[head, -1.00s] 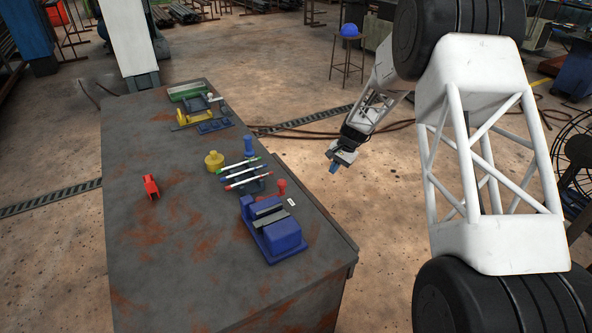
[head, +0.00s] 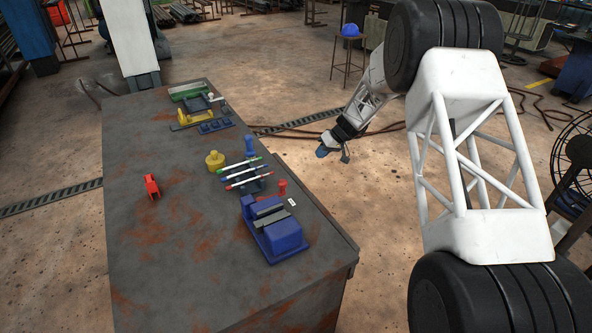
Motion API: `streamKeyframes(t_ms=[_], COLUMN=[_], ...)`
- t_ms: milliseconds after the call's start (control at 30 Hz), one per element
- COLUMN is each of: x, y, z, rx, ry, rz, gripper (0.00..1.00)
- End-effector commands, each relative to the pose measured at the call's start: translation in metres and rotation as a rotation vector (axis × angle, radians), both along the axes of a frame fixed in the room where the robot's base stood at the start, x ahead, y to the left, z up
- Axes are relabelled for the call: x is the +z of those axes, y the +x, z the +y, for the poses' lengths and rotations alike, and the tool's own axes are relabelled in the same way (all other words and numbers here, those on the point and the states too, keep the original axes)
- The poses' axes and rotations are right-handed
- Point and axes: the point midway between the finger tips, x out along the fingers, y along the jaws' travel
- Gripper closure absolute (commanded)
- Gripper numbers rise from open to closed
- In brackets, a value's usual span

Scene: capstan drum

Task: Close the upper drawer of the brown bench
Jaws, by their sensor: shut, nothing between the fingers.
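The brown bench (head: 150,235) has a dark, rust-stained top and fills the left and middle of the head view. Its right side, below the edge, is mostly out of sight. I cannot see the upper drawer from here. My gripper (head: 322,152) is to the right of the bench, apart from it, over the floor beyond the bench's right edge.
On the bench stand a blue vise (head: 275,230), several markers in a holder (head: 245,175), a yellow weight (head: 215,160), a red object (head: 152,186) and a green tray (head: 190,91). A stool with a blue ball (head: 350,30) stands behind. A fan (head: 575,160) is at right.

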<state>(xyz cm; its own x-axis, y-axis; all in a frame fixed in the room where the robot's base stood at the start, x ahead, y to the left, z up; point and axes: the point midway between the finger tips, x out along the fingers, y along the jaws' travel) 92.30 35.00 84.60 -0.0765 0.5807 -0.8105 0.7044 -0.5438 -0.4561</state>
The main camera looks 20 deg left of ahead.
Motion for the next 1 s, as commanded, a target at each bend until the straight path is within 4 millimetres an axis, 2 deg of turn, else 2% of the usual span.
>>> streamKeyframes(t_ms=[200,667,1000], x=[0.002,0.001,-0.019], y=[0.005,0.005,0.003], z=[0.004,0.006,0.02], rx=[0.063,0.067,0.068], ry=[0.026,0.028,0.027], rz=[-0.059,-0.062,-0.06], gripper=[1.0,1.0,1.0])
